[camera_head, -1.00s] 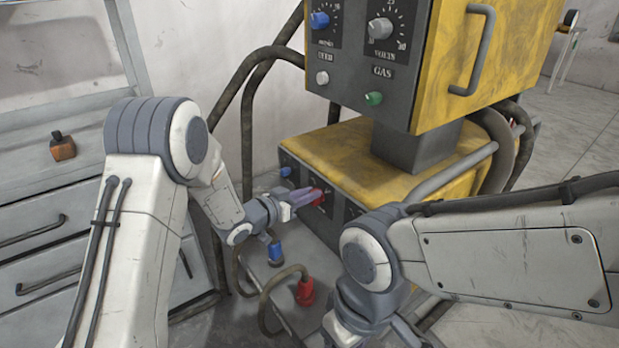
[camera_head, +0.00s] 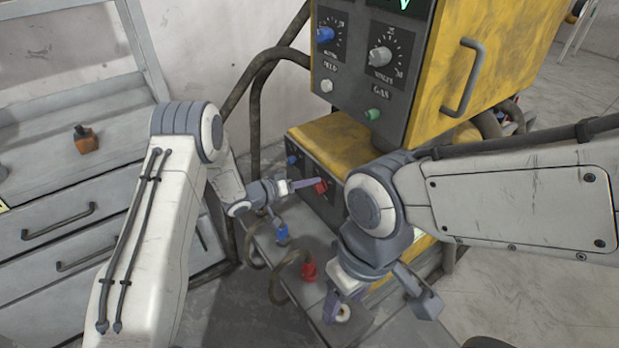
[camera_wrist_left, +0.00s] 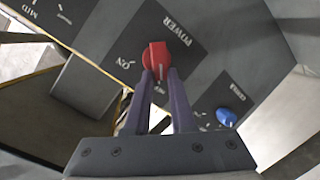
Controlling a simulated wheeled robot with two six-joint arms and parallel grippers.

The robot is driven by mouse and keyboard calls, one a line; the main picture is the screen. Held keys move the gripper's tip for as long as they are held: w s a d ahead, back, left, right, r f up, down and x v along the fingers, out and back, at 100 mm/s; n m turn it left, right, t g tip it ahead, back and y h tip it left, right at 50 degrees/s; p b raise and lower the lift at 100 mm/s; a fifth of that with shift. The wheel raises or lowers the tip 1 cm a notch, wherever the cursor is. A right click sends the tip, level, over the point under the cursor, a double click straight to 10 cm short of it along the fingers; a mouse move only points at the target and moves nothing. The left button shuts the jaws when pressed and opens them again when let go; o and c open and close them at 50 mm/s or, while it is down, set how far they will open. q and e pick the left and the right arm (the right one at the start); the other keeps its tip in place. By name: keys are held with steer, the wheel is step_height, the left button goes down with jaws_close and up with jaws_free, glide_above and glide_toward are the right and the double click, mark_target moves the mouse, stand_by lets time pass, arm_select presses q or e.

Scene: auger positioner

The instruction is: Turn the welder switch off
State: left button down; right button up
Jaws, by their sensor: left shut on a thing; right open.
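The red switch knob (camera_head: 321,186) labelled POWER sits on the dark front panel of the welder's yellow lower unit (camera_head: 335,138). In the left wrist view the red knob (camera_wrist_left: 156,57) lies at the fingertips, with the ON mark to its lower left. Another label below the knob is partly hidden by the fingers. My left gripper (camera_head: 306,184) is shut on the red knob, and its two purple fingers (camera_wrist_left: 160,80) are on either side of the knob's lower part. My right gripper (camera_head: 383,308) is open and empty, in front of the welder at the lower right.
A blue knob (camera_wrist_left: 227,117) is on the same panel, right of the fingers. A blue plug (camera_head: 281,232) and a red plug (camera_head: 309,268) with cables stand below the panel. The yellow upper unit (camera_head: 490,65) overhangs above. A grey drawer cabinet (camera_head: 60,190) is at left.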

stand_by(0.3)
arm_select(q)
steer(key=c, duration=0.8)
jaws_free()
steer(key=shift+o, duration=0.2)
steer(key=p+v, duration=0.1)
steer(key=v, duration=0.9)
steer(key=shift+a+p, duration=0.2)
steer(key=shift+p, duration=0.15)
steer(key=shift+s, duration=0.1)
